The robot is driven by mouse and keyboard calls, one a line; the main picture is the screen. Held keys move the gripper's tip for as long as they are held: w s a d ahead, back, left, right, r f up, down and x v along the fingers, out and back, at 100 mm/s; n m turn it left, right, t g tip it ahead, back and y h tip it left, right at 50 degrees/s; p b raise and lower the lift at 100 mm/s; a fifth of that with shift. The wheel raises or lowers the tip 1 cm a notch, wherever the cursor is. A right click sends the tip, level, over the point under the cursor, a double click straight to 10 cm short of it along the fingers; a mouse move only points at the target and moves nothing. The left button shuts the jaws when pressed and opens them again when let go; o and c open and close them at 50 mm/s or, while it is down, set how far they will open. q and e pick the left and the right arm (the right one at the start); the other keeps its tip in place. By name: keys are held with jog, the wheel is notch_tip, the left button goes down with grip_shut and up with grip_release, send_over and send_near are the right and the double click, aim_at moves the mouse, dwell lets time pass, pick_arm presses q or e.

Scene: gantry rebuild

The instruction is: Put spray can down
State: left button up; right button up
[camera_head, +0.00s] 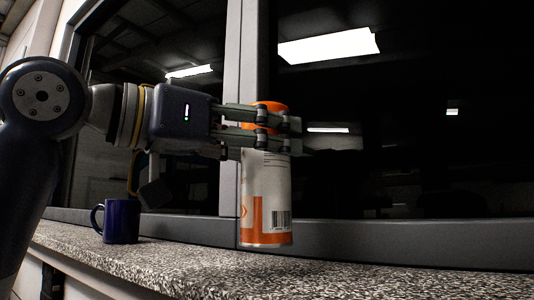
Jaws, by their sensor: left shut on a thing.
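The spray can (266,200) is white and orange with an orange top and a barcode near its lower side. It is upright in the head view. My left gripper (280,130) comes in from the left and is shut on the can's upper part. The can's base shows just above or at the speckled sill (200,262); I cannot tell whether it touches. The fingers hide part of the can's top. My right gripper is not in view.
A dark blue mug (121,221) stands on the sill to the left of the can. A dark window with a grey frame (400,240) rises close behind. The sill to the right of the can is clear.

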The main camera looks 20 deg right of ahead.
aim_at(264, 167)
pick_arm(q)
jog(key=shift+w+d, duration=0.1)
jog(key=shift+w, duration=0.5)
jog(key=shift+f+p, duration=0.4)
jog(key=shift+f, duration=1.5)
jog(key=o, duration=1.3)
jog(key=shift+f, duration=0.1)
jog(key=shift+r, duration=0.3)
jog(key=shift+b+v, duration=2.25)
jog(key=shift+v, duration=3.75)
